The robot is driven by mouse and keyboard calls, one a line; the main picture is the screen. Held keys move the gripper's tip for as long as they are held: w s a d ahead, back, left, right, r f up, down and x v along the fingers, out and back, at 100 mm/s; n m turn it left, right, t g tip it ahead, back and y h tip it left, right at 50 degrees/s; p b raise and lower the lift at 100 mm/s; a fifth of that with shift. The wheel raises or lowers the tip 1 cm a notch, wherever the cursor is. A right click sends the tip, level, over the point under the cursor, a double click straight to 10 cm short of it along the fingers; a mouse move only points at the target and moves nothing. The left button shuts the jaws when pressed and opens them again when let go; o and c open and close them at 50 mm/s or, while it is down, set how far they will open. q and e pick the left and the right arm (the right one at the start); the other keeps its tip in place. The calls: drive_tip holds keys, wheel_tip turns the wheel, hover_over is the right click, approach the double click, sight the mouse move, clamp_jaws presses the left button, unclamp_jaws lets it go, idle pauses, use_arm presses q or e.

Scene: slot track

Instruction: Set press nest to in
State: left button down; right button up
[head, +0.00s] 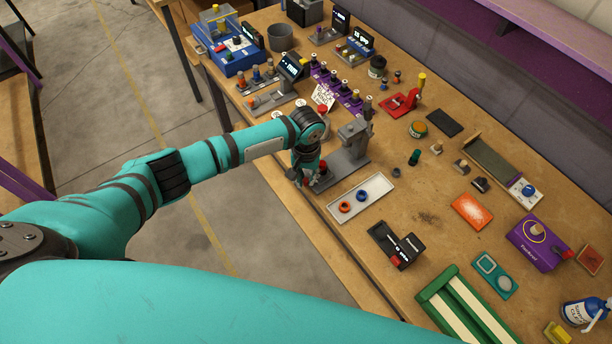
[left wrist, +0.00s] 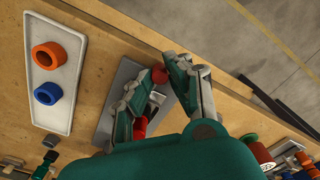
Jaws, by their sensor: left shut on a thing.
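The grey press (head: 352,138) stands near the front edge of the bench, its upright behind its flat base (head: 348,168). Its base also shows in the left wrist view (left wrist: 108,115). My left gripper (head: 308,180) is at the front end of the base, low over the bench edge. In the left wrist view my left gripper (left wrist: 154,76) has its fingers closed on a red knob (left wrist: 159,74) at the base's end. The nest itself is mostly hidden by the fingers. A second red part (left wrist: 140,126) shows beside a finger. My right gripper is out of view.
A white tray (head: 376,206) with an orange ring (head: 345,207) and a blue ring (head: 362,196) lies just right of the press. A black device (head: 385,237) with a red part is beyond it. Purple-railed knobs stand behind the press. Open floor lies left.

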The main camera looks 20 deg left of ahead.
sight(320, 168)
use_arm(q)
drive_tip(key=shift+w+d+f+b, duration=0.1)
drive_tip(key=shift+w+d+b, duration=0.1)
drive_tip(key=shift+w+b, duration=0.1)
drive_tip(key=w+d+b, duration=0.2)
drive_tip(key=w, duration=0.1)
drive_tip(key=shift+d, duration=0.2)
drive_tip(key=c, duration=1.5)
unclamp_jaws()
drive_tip(key=shift+c, duration=0.2)
drive_tip(key=shift+r, duration=0.2)
drive_tip(key=shift+r, duration=0.3)
wheel_tip(320, 168, up, 11)
drive_tip(key=shift+r, duration=0.15)
